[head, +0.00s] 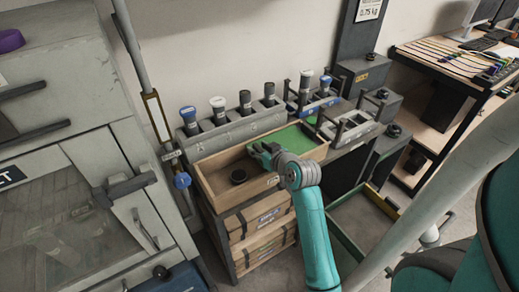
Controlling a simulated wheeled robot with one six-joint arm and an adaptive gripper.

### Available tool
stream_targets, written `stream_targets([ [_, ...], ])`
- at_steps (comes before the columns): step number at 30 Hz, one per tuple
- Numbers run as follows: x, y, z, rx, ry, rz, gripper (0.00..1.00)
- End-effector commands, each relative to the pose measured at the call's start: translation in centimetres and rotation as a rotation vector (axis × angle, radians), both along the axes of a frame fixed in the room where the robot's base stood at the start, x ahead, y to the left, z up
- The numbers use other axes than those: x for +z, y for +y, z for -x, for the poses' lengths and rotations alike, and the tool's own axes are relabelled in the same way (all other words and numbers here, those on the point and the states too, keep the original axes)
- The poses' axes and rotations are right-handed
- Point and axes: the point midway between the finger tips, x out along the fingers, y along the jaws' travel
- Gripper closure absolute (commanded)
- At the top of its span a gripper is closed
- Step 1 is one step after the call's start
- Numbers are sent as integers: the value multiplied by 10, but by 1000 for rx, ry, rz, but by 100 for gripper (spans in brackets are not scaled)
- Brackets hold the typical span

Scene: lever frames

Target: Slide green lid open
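The green lid (297,138) lies flat over the right part of a shallow wooden box (208,194). The left part of the box is uncovered and holds a small black round object (238,176). My gripper (260,153) is over the box at the lid's left side, pointing left. It hides part of the lid and its near left edge. I cannot tell whether it touches the lid, or whether its fingers are open or shut.
A grey rack (232,129) with several capped cylinders stands right behind the box. Black-framed holders (350,127) stand to the right. A grey cabinet (75,130) is close on the left. Wooden drawers (262,228) are below the box.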

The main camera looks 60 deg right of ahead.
Motion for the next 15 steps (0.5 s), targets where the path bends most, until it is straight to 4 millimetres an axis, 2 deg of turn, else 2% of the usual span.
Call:
stream_targets([
  [5,2,1,3,0,-1,0,56],
  [8,5,4,11,-1,0,0,56],
  [15,22,20,50,-3,-1,-1,56],
])
